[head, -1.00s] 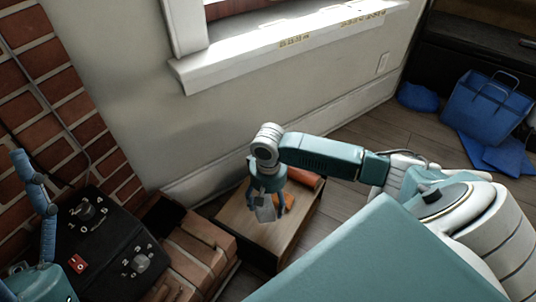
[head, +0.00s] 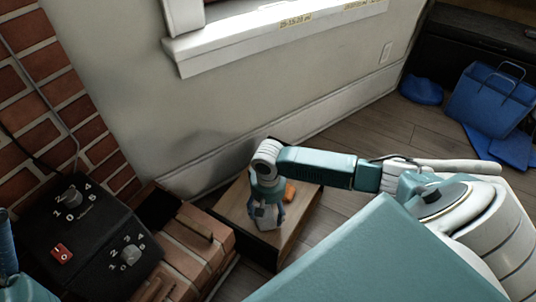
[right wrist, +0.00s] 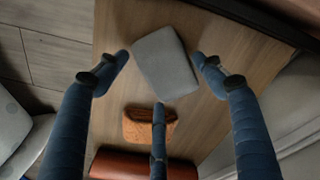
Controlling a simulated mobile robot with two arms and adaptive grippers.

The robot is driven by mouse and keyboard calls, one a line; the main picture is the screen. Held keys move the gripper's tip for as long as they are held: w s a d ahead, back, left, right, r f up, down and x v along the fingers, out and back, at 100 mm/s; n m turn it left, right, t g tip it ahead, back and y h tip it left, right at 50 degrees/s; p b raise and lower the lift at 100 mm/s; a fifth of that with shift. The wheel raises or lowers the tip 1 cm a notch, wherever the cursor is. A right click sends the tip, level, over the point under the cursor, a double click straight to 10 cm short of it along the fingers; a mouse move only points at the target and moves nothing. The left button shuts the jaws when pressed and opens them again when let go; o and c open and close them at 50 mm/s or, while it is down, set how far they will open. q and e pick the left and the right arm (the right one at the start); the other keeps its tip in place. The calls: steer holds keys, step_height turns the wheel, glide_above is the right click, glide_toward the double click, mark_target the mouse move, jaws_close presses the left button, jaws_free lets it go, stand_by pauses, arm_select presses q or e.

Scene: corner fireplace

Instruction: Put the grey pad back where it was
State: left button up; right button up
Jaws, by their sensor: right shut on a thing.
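The grey pad (right wrist: 165,62) is a flat, rounded rectangle between the blue fingers of my right gripper (right wrist: 160,70) in the right wrist view. In the head view, the pad (head: 265,213) shows at the fingertips of my right gripper (head: 266,212), which is shut on it over the wooden-topped stand (head: 294,215). I cannot tell whether the pad touches the wood. Only a blue finger of my left gripper (head: 6,240) shows at the left edge, and its jaws are not clear.
An orange block (right wrist: 150,126) and a reddish-brown rounded item (right wrist: 140,166) lie on the wood beside the pad. A black control box (head: 85,235) and brick ledge (head: 205,235) stand left of the stand. The wall is behind it; open floor (head: 350,145) lies to the right.

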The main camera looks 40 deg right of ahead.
steer(key=o, duration=1)
steer(key=shift+o, duration=0.2)
